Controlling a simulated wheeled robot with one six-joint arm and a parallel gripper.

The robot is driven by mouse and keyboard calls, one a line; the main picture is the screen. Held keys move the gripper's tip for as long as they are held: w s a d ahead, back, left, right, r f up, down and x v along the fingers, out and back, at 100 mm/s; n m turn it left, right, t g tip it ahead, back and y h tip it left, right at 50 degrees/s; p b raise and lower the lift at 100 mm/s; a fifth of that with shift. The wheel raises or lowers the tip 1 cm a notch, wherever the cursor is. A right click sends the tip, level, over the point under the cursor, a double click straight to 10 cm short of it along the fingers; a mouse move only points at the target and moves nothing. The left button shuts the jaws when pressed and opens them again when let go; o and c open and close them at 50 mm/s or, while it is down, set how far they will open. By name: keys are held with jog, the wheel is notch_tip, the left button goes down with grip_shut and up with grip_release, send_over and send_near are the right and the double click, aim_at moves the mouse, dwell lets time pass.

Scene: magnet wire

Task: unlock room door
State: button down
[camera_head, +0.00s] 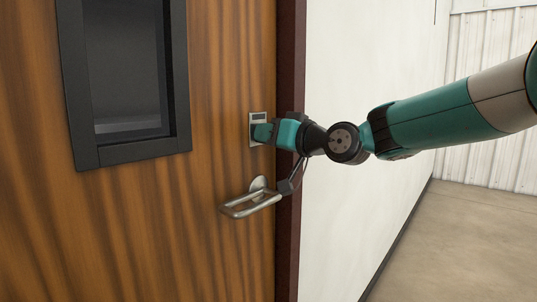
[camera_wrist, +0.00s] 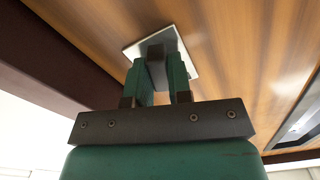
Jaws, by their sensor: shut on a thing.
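The wooden door (camera_head: 225,80) fills the left of the head view and appears shut against its dark red frame (camera_head: 289,60). A small pale metal lock plate (camera_head: 257,117) sits on the door near that edge. My gripper (camera_head: 262,132) is at the plate, reaching in from the right, and hides its lower part. In the wrist view, the two green fingers of my gripper (camera_wrist: 161,75) stand on either side of a dark lock knob (camera_wrist: 156,70), shut on it in front of the lock plate (camera_wrist: 133,50). The knob's exact turn angle is hard to tell.
A metal lever handle (camera_head: 250,204) sticks out of the door just below my gripper. A black-framed window (camera_head: 88,157) is set in the door to the left. A white wall (camera_head: 350,210) runs back on the right, beside open floor (camera_head: 450,250).

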jog(key=shift+f+n+b, duration=0.15)
jog(key=shift+n+b, duration=1.55)
jog(key=shift+b, duration=0.05)
jog(key=c, duration=1)
grip_release()
jog(key=shift+c, duration=0.2)
jog(key=b+v, duration=0.2)
jog(key=v, duration=1.5)
jog(key=shift+d+b, duration=0.2)
jog(key=shift+b, duration=0.1)
jog(key=shift+s, duration=0.1)
